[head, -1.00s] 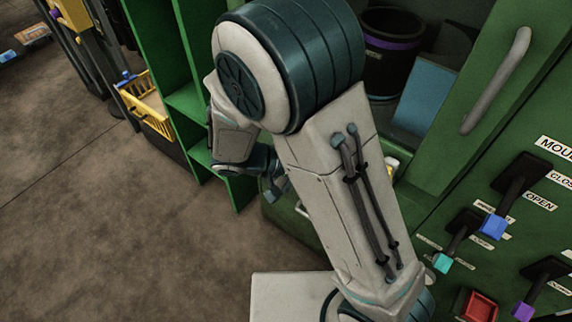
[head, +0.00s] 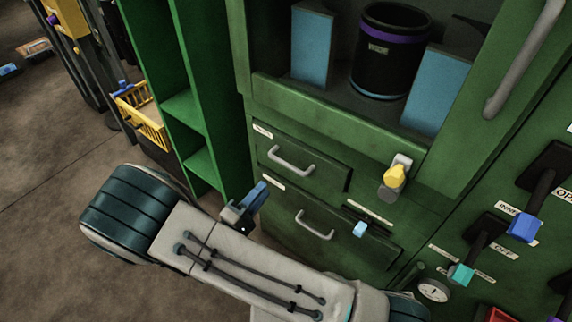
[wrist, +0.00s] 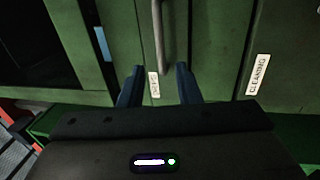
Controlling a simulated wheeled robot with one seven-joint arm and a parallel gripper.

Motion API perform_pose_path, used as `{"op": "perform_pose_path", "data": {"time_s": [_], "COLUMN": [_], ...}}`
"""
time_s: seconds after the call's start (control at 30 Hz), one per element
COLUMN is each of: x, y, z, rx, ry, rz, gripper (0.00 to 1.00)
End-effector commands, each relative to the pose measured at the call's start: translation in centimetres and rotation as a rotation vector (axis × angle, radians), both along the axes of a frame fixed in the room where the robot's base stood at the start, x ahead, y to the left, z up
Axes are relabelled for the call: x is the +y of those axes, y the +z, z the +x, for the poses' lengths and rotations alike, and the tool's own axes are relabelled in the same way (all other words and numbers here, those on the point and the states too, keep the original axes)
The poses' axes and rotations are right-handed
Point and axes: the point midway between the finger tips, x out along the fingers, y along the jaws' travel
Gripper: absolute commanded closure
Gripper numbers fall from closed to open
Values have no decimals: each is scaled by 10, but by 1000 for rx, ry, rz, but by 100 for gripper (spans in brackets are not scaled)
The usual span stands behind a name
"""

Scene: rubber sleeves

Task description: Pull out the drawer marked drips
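Two green drawers sit one above the other under the open cabinet bay. The upper drawer (head: 325,176) has a grey bar handle (head: 290,160) and a small label (head: 263,131) at its top left. The lower drawer (head: 289,231) has its own handle (head: 315,226). Both look shut. My gripper (head: 252,201) is open and empty, left of the drawers. In the wrist view, my gripper's blue fingers (wrist: 159,84) point at the upper drawer's label end, with its label (wrist: 154,85) too blurred to read surely. Its handle (wrist: 160,35) lies beyond, apart from the fingers. The lower drawer's label (wrist: 258,75) reads CLEANING.
A yellow-knobbed catch (head: 395,178) and a light-blue knob (head: 359,229) stick out to the right of the handles. A lever panel with blue (head: 525,228) and teal (head: 461,274) grips is farther right. Green shelving (head: 190,110) stands close on the left.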

Motion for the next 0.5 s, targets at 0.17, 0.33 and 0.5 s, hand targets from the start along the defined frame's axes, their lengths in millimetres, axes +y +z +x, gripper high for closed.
{"op": "perform_pose_path", "data": {"time_s": [0.17, 0.33, 0.5], "x": [-25, -45, -59], "y": [7, 13, 18], "z": [30, 57, 76], "rx": [0, 1, 1], "ry": [-5, -4, -1], "rz": [0, -1, 0], "gripper": [70, 70, 70]}}
